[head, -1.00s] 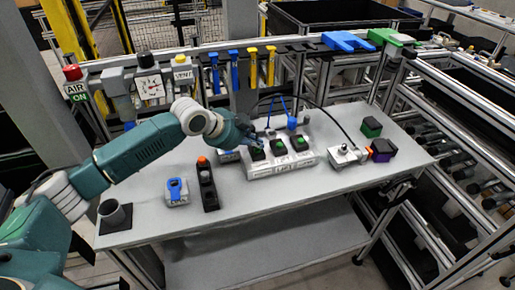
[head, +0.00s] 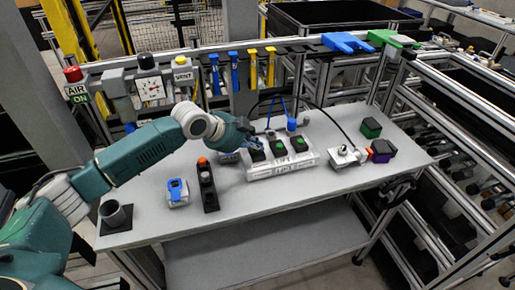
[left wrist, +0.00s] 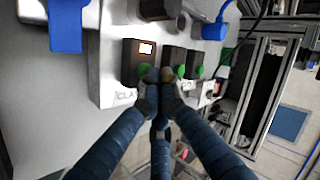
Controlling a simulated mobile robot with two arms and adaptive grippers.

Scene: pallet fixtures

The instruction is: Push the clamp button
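A pale block (head: 283,167) stands on the table, carrying several black button boxes with green tops. In the left wrist view, the nearest black box (left wrist: 133,58) has a green button (left wrist: 145,70) and lettering beginning "CLA" below it. My left gripper (left wrist: 158,76) has its dark fingers brought together, tips right at this button and partly covering it. I cannot tell whether they touch or press it. In the head view, my left gripper (head: 255,142) is above the left end of the block and hides part of it. My right gripper does not show.
A blue-topped small fixture (head: 177,193) and a black holder with an orange top (head: 207,187) stand left of the block. A metal fixture with a cable (head: 346,157) and a green-black box (head: 371,128) stand right. The table's front strip is clear.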

